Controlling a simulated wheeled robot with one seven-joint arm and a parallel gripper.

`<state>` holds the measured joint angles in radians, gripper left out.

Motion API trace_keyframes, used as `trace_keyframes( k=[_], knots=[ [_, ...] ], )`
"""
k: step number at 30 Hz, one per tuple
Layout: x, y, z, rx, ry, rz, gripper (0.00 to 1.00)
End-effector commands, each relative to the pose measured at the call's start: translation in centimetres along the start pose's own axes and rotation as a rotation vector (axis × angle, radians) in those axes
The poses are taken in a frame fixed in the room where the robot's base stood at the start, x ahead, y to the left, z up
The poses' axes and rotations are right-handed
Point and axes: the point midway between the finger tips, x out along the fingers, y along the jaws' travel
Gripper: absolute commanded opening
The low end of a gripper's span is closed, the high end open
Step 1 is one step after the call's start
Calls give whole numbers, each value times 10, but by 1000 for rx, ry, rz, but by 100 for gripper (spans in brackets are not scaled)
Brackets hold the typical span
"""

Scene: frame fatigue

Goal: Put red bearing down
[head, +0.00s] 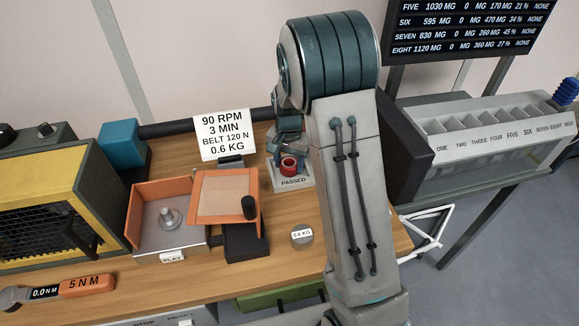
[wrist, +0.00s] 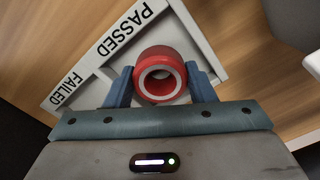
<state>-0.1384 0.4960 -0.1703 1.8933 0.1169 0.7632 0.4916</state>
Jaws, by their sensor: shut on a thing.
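The red bearing (wrist: 160,62) is a red ring with a pale inner race and an open bore. My gripper (wrist: 160,88) is shut on it, with one blue finger on each side. In the wrist view the bearing is over a pale tray (wrist: 185,32) with compartments marked PASSED and FAILED, on the PASSED side. In the head view the red bearing (head: 289,163) is just behind the PASSED label (head: 293,183), with my gripper (head: 287,150) above it. I cannot tell whether the bearing touches the tray floor. My arm hides the tray's right part.
An orange box (head: 133,218) with a spindle inside and a raised orange lid (head: 226,198) stands left of the tray. A 0.6 KG weight (head: 302,237) lies in front. A sign (head: 222,135) stands behind. A numbered rack (head: 480,125) is at right. Wooden tabletop near the weight is clear.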

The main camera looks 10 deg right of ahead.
Motion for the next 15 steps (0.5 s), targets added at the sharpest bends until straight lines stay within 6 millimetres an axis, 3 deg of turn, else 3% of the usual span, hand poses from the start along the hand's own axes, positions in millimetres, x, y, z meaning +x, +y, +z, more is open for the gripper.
trace_keyframes(
  k=[11,12,15],
  knots=[
    [5,0,0,0,1,-1,22],
    [5,0,0,0,1,-1,55],
    [4,0,0,0,1,-1,59]
  ],
)
